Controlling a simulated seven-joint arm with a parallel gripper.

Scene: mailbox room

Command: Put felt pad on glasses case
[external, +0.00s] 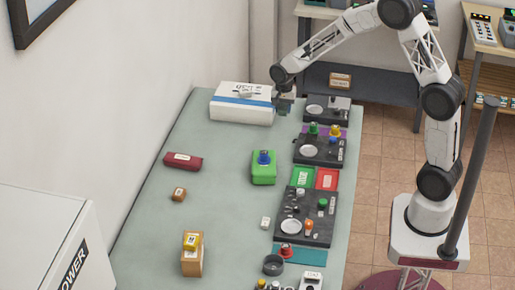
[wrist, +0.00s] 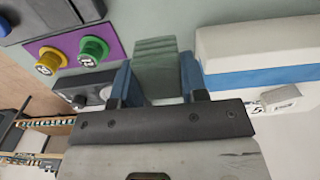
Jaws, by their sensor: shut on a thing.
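My gripper (external: 284,104) is at the far end of the table, beside the right end of a white box. In the wrist view my gripper (wrist: 157,66) has its two blue fingers on either side of a grey-green ridged block, which looks like the felt pad (wrist: 155,52), and is shut on it. In the external view the pad is small and dark between the fingers. A dark red, long case with a white label, likely the glasses case (external: 183,161), lies on the left of the table, well away from my gripper.
The white box with a blue stripe (external: 242,108) is close to my gripper and also shows in the wrist view (wrist: 265,60). A green block with a blue knob (external: 263,168) stands mid-table. Dark control panels (external: 318,150) line the right edge. Table around the red case is mostly clear.

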